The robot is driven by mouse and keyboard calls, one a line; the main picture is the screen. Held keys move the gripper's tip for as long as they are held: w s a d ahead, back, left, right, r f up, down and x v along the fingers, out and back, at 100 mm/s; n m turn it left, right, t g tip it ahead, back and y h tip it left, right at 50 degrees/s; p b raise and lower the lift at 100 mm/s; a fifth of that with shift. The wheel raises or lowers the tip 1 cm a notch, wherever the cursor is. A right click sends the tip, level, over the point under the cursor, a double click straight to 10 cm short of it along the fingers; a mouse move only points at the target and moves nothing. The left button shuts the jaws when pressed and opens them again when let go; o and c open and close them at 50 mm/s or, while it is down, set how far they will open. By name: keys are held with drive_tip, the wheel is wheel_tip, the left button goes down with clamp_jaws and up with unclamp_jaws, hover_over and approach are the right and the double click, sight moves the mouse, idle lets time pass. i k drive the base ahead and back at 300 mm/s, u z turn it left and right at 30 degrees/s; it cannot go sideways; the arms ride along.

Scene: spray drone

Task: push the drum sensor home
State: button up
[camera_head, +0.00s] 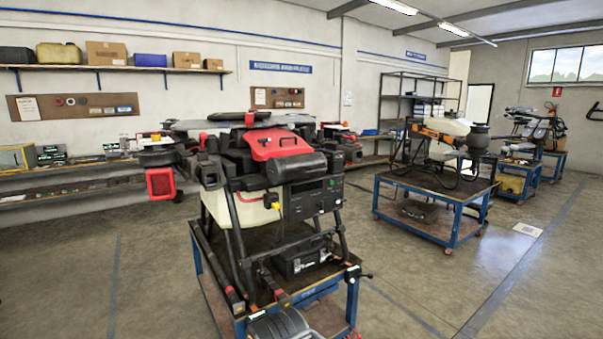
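A large spray drone (262,140) with a red top cover and a cream tank stands on a blue-framed cart in the middle of the head view. A black drum-shaped part (292,167), which looks like the drum sensor, lies crosswise at its front, below the red cover. I cannot tell from here whether it is fully seated. A black box-shaped unit (313,197) with a yellow connector sits below it.
The drone's cart (352,300) has a black case on top. A second blue cart (432,212) carries another drone at the right. Shelves line the left wall. The floor between carts is clear.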

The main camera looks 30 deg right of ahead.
sight(295, 167)
drive_tip(key=z, duration=0.5)
drive_tip(key=k, duration=0.6)
drive_tip(key=z, duration=1.05)
drive_tip(key=i, duration=0.9)
drive_tip(key=u, duration=0.5)
drive_tip(key=i, duration=0.95)
drive_tip(key=u, duration=0.85)
